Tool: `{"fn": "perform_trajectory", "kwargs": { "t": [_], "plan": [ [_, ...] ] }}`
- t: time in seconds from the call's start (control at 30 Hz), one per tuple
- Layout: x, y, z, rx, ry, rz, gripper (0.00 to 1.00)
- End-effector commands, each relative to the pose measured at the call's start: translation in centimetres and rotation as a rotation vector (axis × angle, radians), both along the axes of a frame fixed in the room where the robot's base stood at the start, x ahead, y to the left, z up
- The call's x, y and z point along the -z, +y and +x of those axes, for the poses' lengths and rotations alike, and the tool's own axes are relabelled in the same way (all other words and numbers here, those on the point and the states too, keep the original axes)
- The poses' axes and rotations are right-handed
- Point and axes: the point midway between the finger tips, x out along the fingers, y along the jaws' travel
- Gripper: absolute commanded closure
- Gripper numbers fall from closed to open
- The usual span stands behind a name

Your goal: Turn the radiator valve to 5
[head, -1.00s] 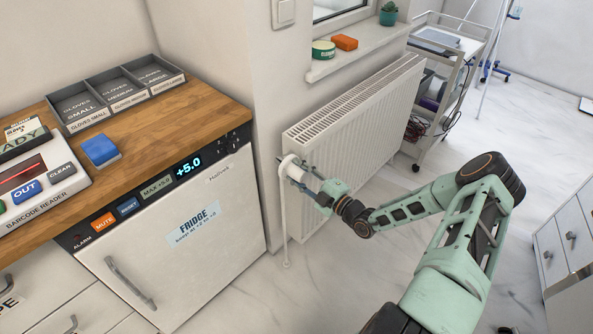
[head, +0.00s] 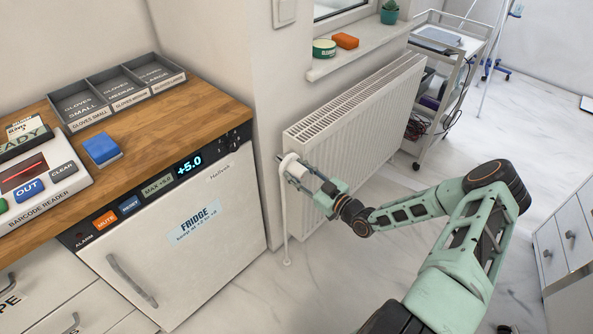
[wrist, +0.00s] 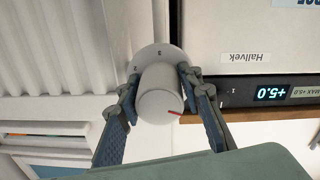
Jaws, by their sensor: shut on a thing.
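The white radiator valve (head: 290,165) sits at the near left end of the white radiator (head: 360,135), with a pipe running down to the floor. My gripper (head: 303,174) reaches it from the right and is shut on its knob. In the wrist view the round valve knob (wrist: 158,100) lies between the two blue-grey fingers of my gripper (wrist: 157,92), touching on both sides. A red mark shows on the knob's lower right. A pale collar behind it carries small marks, too small to read surely; part of the collar is hidden by the knob and fingers.
A fridge (head: 185,225) under a wooden counter (head: 180,120) stands left of the valve. A window sill (head: 365,50) with a green tin (head: 324,48) and an orange block (head: 345,41) is above the radiator. A trolley (head: 445,75) stands beyond; floor is clear nearby.

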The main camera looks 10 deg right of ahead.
Motion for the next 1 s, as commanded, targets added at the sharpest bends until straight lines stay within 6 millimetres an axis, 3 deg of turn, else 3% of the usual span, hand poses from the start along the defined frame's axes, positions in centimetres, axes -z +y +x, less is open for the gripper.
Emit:
{"fn": "perform_trajectory", "kwargs": {
  "t": [0.3,0.87,0.9,1.0],
  "plan": [
    [0.07,0.12,-0.13,-0.001,0.082,0.110,0.91],
    [0.05,0.10,-0.12,-0.001,0.101,0.137,0.91],
    [0.05,0.11,-0.11,-0.002,0.100,0.137,0.66],
    [0.05,0.09,-0.10,-0.001,0.100,0.137,0.59]
  ]
}}
